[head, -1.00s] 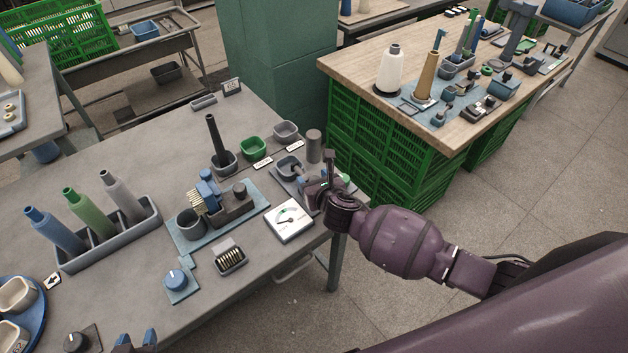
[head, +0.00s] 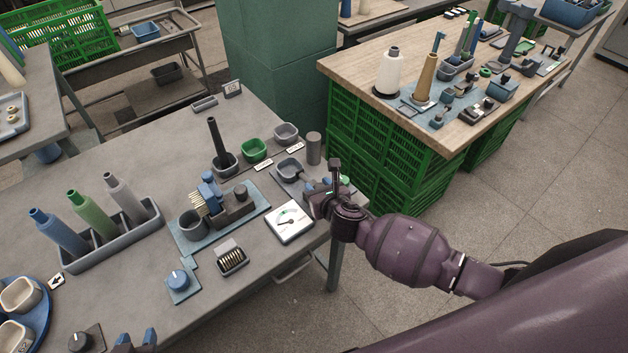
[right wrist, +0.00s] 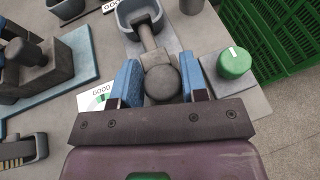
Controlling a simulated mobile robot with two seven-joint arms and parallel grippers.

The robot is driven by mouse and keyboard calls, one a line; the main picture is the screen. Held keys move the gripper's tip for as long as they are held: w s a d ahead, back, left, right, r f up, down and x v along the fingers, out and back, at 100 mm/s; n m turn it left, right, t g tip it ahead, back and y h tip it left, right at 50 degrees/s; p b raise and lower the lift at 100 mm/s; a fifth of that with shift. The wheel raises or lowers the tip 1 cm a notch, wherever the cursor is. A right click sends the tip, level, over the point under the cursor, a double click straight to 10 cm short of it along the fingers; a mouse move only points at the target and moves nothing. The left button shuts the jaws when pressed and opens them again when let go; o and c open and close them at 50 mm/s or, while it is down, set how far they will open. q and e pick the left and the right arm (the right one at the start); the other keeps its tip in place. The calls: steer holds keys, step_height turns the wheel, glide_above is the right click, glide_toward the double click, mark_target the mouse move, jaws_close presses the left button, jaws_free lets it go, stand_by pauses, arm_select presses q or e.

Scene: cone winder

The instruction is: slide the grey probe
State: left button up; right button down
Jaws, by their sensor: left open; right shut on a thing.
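The grey probe (right wrist: 161,82), a rod with a round knob, shows in the right wrist view. Its knob sits between the blue fingers of my right gripper (right wrist: 161,80), which is shut on it. In the head view my right gripper (head: 322,190) is at the table's right edge and hides most of the probe. My left gripper (head: 136,341) is open and empty at the bottom edge of the head view.
A green knob (right wrist: 234,62) stands right of the probe. A white dial gauge (head: 289,222) lies left of my right gripper. A grey cylinder (head: 314,148) stands behind it. A blue fixture (head: 209,192) and a rack of cones (head: 113,238) stand farther left.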

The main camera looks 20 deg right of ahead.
steer(key=shift+s+d+r, duration=0.1)
steer(key=shift+s+d, duration=0.25)
steer(key=shift+d, duration=0.05)
steer(key=c, duration=1)
jaws_free()
steer(key=shift+f, duration=0.2)
steer(key=shift+o, duration=1.2)
steer(key=shift+s+d, duration=0.1)
steer(key=shift+d, duration=0.05)
steer(key=shift+a+r, duration=0.1)
steer(key=shift+a, duration=0.1)
steer(key=p+v, duration=0.1)
steer(key=v, duration=0.9)
steer(key=shift+s, duration=0.4)
